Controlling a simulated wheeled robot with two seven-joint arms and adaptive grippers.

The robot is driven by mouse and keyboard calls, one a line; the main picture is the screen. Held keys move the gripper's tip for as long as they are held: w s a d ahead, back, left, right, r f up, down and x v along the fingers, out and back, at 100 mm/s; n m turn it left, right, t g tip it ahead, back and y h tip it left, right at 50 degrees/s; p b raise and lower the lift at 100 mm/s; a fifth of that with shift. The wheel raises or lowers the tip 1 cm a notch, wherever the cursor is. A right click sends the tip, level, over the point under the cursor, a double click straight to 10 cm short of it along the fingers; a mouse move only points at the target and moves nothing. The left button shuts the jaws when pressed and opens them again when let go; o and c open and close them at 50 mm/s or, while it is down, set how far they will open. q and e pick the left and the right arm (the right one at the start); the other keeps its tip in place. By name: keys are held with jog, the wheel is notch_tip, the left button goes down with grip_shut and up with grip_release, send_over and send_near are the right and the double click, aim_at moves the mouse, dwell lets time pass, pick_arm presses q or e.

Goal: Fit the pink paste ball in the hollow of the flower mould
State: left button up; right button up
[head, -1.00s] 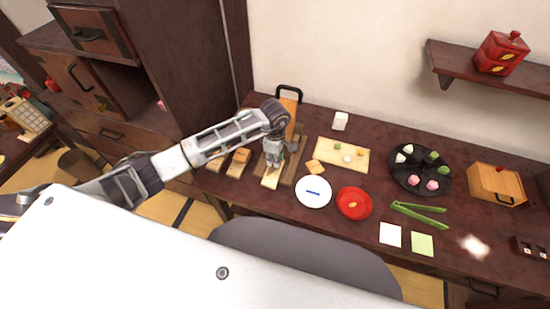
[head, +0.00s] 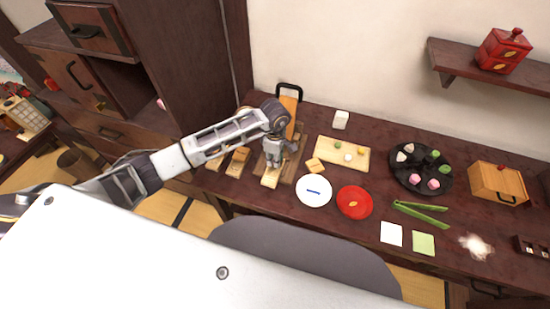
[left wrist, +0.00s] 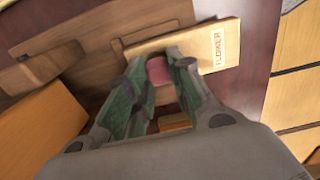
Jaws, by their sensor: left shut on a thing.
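The pink paste ball (left wrist: 158,71) is held between the green-padded fingers of my left gripper (left wrist: 153,85). In the left wrist view it overlaps the near edge of the pale wooden flower mould (left wrist: 205,52), which carries a "FLOWER" label. I cannot tell whether the ball touches the mould. The hollow is not clearly visible; the fingers and ball cover that part. In the head view my left gripper (head: 272,160) points down over the mould (head: 270,180), and the ball is hidden. My right gripper is not in view.
Other wooden moulds (head: 238,160) lie left of the gripper. A white plate (head: 314,190) and a red plate (head: 354,202) stand to the right. A pale board (head: 330,150) with small sweets and a black tray (head: 407,182) are farther right. A wall bounds the back.

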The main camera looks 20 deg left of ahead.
pick_arm(q)
jog(key=shift+f, duration=0.15)
dwell(0.3)
jog(key=o, duration=0.8)
jog(key=shift+o, duration=0.2)
jog(key=shift+r+p, duration=1.75)
jog(key=shift+r, duration=1.75)
